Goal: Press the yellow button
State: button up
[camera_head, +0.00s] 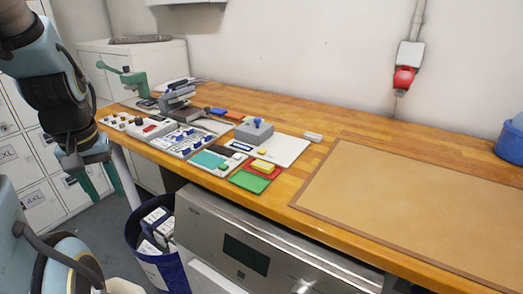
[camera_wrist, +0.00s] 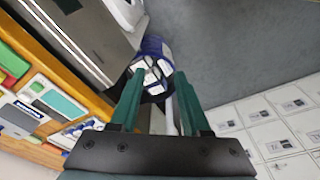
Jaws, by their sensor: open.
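A yellow block-like button (camera_head: 263,165) sits on a red base near the front edge of the wooden counter. A smaller yellow piece (camera_head: 262,152) shows just behind it, and I cannot tell whether it is also a button. My gripper (camera_head: 103,188) is at the left, off the counter's front edge, pointing down, well apart from both yellow pieces. In the wrist view its two green fingers (camera_wrist: 160,72) are spread with nothing between them. I cannot make out the yellow button in the wrist view.
A green pad (camera_head: 250,181) lies in front of the red base. Switch panels (camera_head: 190,140) and a grey box with a blue knob (camera_head: 254,132) stand nearby. A blue bin (camera_head: 147,270) with boxes stands below the counter. A brown mat (camera_head: 420,205) lies bare at right.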

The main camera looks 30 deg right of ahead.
grip_shut()
dwell(1.4)
